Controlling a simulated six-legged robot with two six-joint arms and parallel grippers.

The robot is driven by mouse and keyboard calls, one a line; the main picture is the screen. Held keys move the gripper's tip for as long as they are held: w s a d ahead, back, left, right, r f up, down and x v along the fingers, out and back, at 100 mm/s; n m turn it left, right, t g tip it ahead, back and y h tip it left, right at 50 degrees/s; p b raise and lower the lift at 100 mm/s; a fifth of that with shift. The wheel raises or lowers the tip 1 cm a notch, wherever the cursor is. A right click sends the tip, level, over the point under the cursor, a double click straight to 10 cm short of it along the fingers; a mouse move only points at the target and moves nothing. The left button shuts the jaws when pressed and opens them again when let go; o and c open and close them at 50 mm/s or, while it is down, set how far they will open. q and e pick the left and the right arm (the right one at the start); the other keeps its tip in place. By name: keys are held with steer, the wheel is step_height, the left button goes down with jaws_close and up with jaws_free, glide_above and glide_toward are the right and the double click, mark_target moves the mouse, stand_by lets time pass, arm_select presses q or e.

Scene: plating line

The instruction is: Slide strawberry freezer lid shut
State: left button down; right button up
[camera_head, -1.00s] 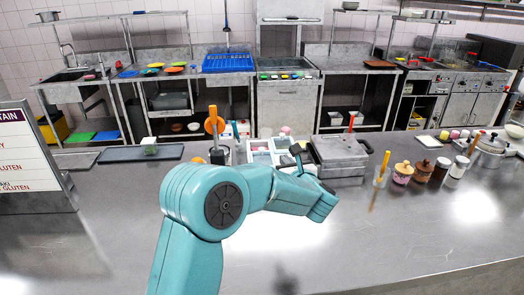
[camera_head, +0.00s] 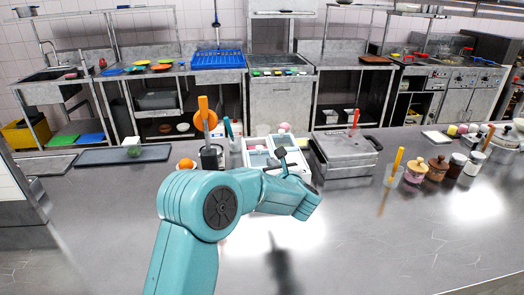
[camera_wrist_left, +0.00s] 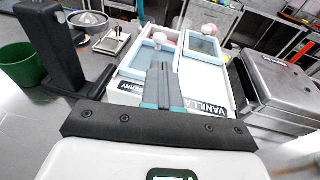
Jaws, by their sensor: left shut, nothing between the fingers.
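The white freezer box (camera_head: 249,146) stands near the back of the counter, with pale blue framed lids. In the left wrist view, the freezer (camera_wrist_left: 123,88) has a "VANILLA" label on the right and a partly covered label ending in "BERRY" on the left. The vanilla lid (camera_wrist_left: 206,50) with its white knob lies toward the far end of its side. A second white knob (camera_wrist_left: 159,38) shows on the strawberry side; how far that lid is open is unclear. My left gripper (camera_wrist_left: 160,72) is shut and empty, over the freezer between the two sides. My right gripper is not visible.
A metal press-like appliance (camera_head: 345,150) stands close on the freezer's right. A holder with an orange utensil (camera_head: 204,112) stands on its left. Jars (camera_head: 437,168) stand farther right. The front counter is clear. A green bin (camera_wrist_left: 22,65) shows in the wrist view.

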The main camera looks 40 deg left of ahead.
mark_target(259, 149)
arm_select(q)
steer(key=p+x, duration=0.3)
steer(key=x, duration=0.7)
steer(key=shift+s+a, duration=0.1)
steer(key=shift+f, duration=0.1)
steer(key=shift+a, duration=0.1)
